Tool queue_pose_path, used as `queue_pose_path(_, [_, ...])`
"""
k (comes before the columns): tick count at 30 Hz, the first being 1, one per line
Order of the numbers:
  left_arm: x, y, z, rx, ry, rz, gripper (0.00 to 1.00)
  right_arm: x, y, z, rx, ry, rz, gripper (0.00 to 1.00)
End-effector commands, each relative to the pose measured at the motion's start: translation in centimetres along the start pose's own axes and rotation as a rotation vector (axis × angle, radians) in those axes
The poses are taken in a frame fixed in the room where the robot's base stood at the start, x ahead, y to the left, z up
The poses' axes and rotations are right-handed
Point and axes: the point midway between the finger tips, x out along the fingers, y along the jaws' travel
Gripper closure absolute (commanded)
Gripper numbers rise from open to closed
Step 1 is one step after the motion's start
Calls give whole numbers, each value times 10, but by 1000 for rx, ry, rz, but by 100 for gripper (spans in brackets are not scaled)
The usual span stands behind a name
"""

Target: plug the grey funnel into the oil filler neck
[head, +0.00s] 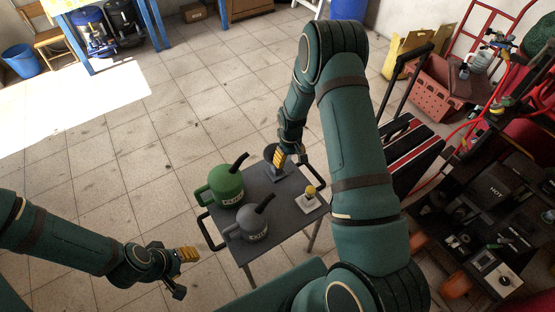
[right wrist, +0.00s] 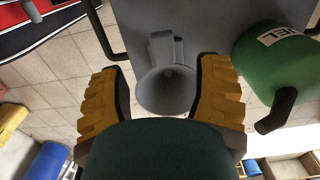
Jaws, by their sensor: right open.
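The grey funnel (right wrist: 166,92) shows in the right wrist view with its wide mouth toward the camera. In the head view the funnel (head: 271,151) is at the far edge of the small grey table, partly hidden by my gripper. My right gripper (right wrist: 163,92) is open, with one yellow-padded finger on each side of the funnel; contact cannot be told. It also shows in the head view (head: 279,158). My left gripper (head: 184,271) is open and empty, left of the table. I cannot clearly identify the oil filler neck; a small pale block with a yellow knob (head: 310,190) stands at the table's right.
The grey table (head: 285,208) carries a green can (head: 227,188) and a grey can (head: 250,226), both with dark spouts. Black handles stick out at its sides. A cluttered dark bench (head: 490,195) and red crate (head: 440,88) stand right.

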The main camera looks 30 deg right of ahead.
Motion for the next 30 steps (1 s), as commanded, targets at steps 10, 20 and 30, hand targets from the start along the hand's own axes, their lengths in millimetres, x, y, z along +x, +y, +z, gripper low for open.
queue_pose_path(10, [4, -2, 2, 1, -5, 0, 53, 28, -1, 0, 0, 0, 0, 36])
queue_pose_path(20, [12, -5, 4, 2, -7, 1, 53, 70, -3, 4, 0, 1, 0, 36])
queue_pose_path(30, [12, -5, 3, 2, -6, 1, 53, 76, -4, 4, 0, 2, 0, 48])
